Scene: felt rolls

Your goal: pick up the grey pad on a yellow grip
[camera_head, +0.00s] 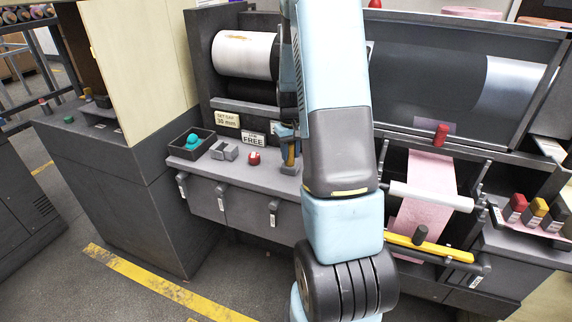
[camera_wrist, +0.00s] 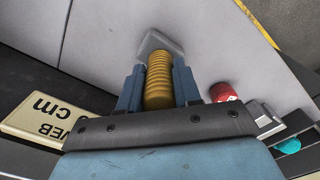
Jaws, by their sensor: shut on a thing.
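The grey pad (camera_wrist: 152,44) with its ribbed yellow grip (camera_wrist: 160,82) shows in the wrist view. My gripper (camera_wrist: 158,88) is shut on the yellow grip, one blue finger on each side. The pad sticks out beyond the fingertips. In the head view my gripper (camera_head: 288,138) is above the grey ledge, partly hidden by my arm. The yellow grip (camera_head: 291,154) points upward and the grey pad (camera_head: 289,169) is at its lower end, at the ledge. I cannot tell whether the pad touches the ledge.
On the ledge (camera_head: 204,169), left of the pad, are a red item (camera_head: 254,158), a grey block (camera_head: 224,151) and a dark tray (camera_head: 192,143) with a teal ball. Signs stand behind. A machine with a pink web (camera_head: 428,185) is at the right.

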